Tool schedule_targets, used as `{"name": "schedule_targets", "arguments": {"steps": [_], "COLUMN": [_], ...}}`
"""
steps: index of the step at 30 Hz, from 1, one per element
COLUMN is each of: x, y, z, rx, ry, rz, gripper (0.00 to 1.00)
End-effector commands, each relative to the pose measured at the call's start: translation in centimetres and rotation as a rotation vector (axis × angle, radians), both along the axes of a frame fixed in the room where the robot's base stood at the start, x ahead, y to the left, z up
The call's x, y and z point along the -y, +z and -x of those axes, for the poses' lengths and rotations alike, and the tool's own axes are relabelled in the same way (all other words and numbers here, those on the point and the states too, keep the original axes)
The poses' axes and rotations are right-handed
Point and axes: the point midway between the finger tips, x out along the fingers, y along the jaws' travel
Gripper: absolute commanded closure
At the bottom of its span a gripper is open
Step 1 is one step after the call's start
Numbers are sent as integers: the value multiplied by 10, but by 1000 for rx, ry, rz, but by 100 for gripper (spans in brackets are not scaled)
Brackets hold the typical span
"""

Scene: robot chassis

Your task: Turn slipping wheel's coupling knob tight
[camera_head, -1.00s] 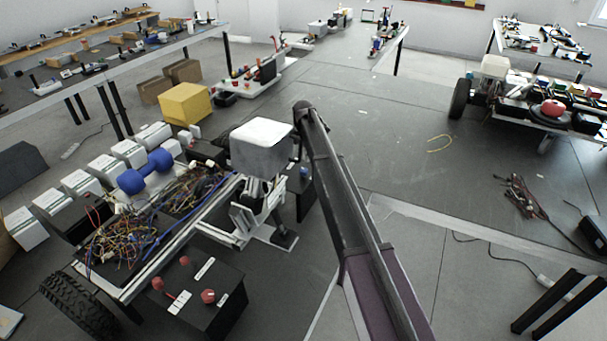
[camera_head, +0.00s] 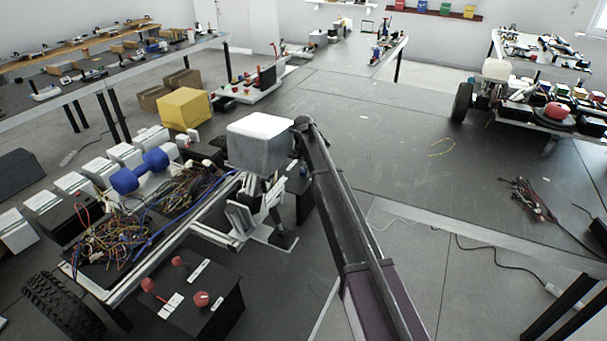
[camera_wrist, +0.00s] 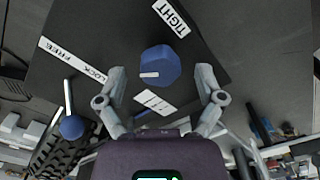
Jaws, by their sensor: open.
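The coupling knob, a faceted round knob with a white pointer mark, looks red in the head view (camera_head: 202,299) and blue in the wrist view (camera_wrist: 160,66). It sits on a black box (camera_head: 228,318). In the wrist view its pointer mark lies toward the left. Contact is not visible. I cannot make out my gripper in the head view.
A ball-ended lever (camera_wrist: 72,127) stands left of the knob beside a LOCK FREE label (camera_wrist: 72,58). A pale block (camera_head: 260,143) rises behind the box.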

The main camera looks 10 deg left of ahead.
Motion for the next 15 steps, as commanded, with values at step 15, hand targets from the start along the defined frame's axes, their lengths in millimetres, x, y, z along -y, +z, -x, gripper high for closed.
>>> {"name": "schedule_targets", "arguments": {"steps": [15], "x": [0], "y": [-4], "z": [0], "rx": [0], "ry": [0], "rz": [0], "gripper": [22]}}
